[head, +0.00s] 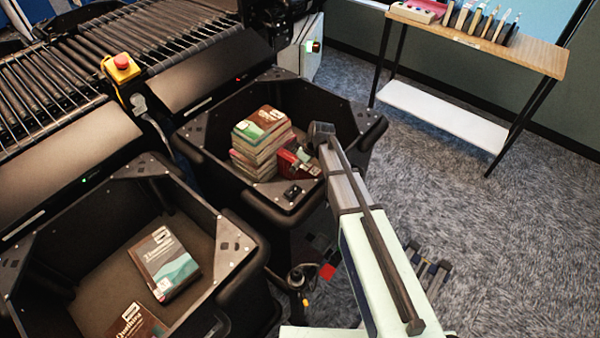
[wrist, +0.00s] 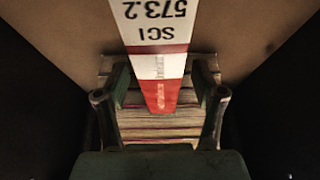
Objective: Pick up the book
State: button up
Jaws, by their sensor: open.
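A stack of books (head: 262,140) stands in the right-hand black bin (head: 205,165) in the head view. A red book (head: 289,160) shows beside the stack, partly hidden by my gripper. In the wrist view, a spine with a white label reading "SCI 573.2" upside down and a red lower end (wrist: 155,50) lies between the fingers of my gripper (wrist: 160,78). My gripper is open, with one finger on each side of this spine and a gap visible beside it. Layered book edges (wrist: 160,125) show behind and below. Whether the fingers touch anything cannot be told.
The bin's raised walls enclose my gripper closely. A second black bin (head: 232,245) at the lower left holds a teal-and-brown book (head: 166,262) and another brown book (head: 135,322). A roller conveyor (head: 130,40) lies behind. A shelf table (head: 480,40) stands at the upper right.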

grip_shut()
jog(key=shift+r, duration=0.1)
dwell(0.3)
notch_tip(320, 180, up, 20)
jog(key=b, duration=0.4)
jog(key=shift+b, duration=0.35)
dwell(0.4)
notch_tip(320, 180, up, 13)
jog(key=p, duration=0.7)
dwell(0.4)
jog(key=shift+f, duration=0.2)
